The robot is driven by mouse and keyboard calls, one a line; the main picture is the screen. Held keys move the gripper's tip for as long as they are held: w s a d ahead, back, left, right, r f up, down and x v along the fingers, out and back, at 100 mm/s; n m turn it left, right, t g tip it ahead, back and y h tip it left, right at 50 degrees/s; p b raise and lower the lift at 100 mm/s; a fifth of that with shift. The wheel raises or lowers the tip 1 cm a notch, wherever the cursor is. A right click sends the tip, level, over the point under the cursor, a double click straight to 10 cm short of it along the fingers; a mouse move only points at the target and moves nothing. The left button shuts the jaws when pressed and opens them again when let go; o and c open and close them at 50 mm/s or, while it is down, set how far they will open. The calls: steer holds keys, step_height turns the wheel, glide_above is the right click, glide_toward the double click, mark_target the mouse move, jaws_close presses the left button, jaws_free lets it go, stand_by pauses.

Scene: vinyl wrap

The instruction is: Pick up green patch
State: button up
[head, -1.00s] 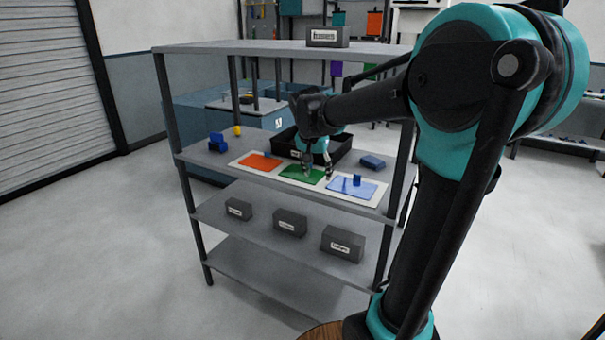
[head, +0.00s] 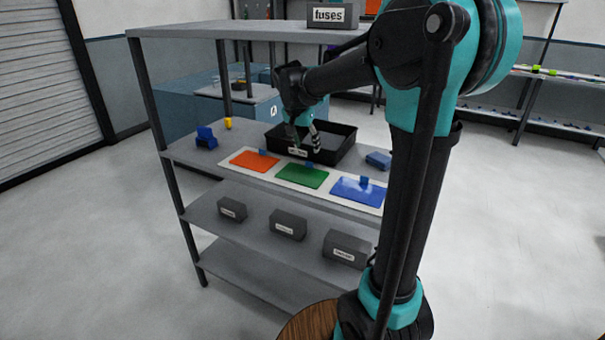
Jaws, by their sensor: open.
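The green patch (head: 302,176) lies flat on the white board (head: 273,178), between an orange patch (head: 254,161) on the left and a blue patch (head: 357,190) on the right. A small blue tab (head: 310,166) stands at the green patch's back edge. My gripper (head: 304,141) is open, with its fingers pointing down. In the picture it is behind the green patch, over or in front of the black tray (head: 343,148), and apart from the patch. Its exact height and the space between its fingers are hard to make out.
The board and tray are on a grey shelf, with a top shelf (head: 200,31) above. A blue object (head: 206,138) and a yellow one (head: 228,123) sit at left, another blue piece (head: 378,160) at right. Labelled grey boxes (head: 288,225) stand on the shelf below.

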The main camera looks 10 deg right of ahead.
mark_target(308, 168)
steer(key=x, duration=0.8)
steer(key=shift+a+f, duration=0.3)
steer(key=shift+f, duration=0.1)
steer(key=shift+s, duration=0.1)
steer(key=c, duration=0.8)
